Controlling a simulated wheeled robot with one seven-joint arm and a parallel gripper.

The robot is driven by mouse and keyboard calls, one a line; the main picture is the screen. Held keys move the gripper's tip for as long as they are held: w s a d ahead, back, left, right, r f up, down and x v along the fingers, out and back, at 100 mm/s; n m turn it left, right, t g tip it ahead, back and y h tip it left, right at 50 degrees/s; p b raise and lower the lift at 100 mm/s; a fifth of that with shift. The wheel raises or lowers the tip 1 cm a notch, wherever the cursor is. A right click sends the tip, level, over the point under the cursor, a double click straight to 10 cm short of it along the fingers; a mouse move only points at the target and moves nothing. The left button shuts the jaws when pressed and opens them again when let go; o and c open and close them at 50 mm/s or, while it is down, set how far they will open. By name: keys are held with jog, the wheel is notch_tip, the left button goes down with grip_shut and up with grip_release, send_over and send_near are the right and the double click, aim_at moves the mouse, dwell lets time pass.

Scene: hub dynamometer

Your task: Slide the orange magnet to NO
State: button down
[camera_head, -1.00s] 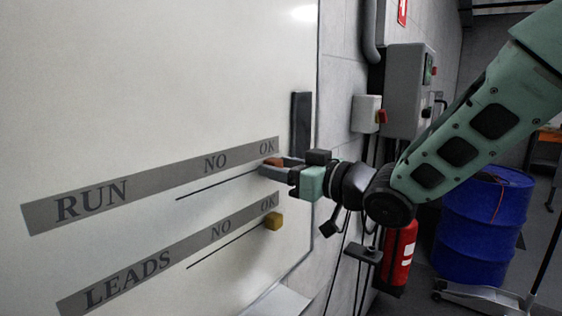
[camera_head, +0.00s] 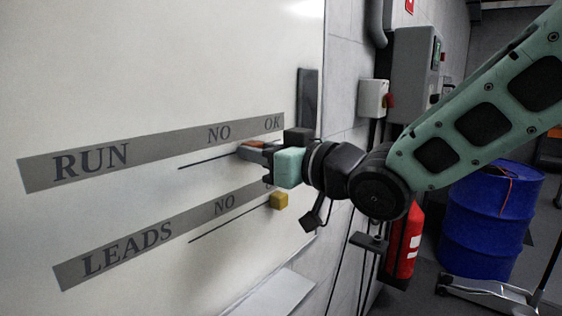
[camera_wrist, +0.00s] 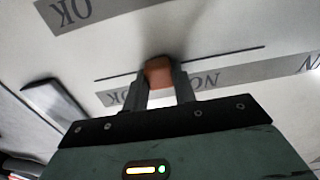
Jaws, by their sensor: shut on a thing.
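The orange magnet (camera_wrist: 159,74) sits between the two fingers of my gripper (camera_wrist: 164,84) in the wrist view, against the whiteboard on the dark slide line. In the head view my gripper (camera_head: 246,151) is shut on the magnet (camera_head: 256,144), of which only a small part shows. It is on the RUN row's line, between the NO label (camera_head: 219,133) and the OK label (camera_head: 272,124). The NO label also shows in the wrist view (camera_wrist: 205,80), to the right of the magnet.
The yellow magnet (camera_head: 278,201) is on the LEADS row's line (camera_head: 225,225), below my gripper near that line's right end. A dark block (camera_head: 308,97) is on the board's right edge. A tray (camera_head: 275,296) juts out at the board's bottom. The board left of my gripper is clear.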

aim_at(218, 155)
jog(key=s+a+b, duration=0.1)
jog(key=s, duration=0.1)
jog(key=s+a+b, duration=0.1)
jog(key=s+a, duration=0.1)
jog(key=shift+s+a+b, duration=0.3)
jog(key=shift+b, duration=0.05)
jog(key=c, duration=1.1)
grip_release()
jog(key=shift+s, duration=0.1)
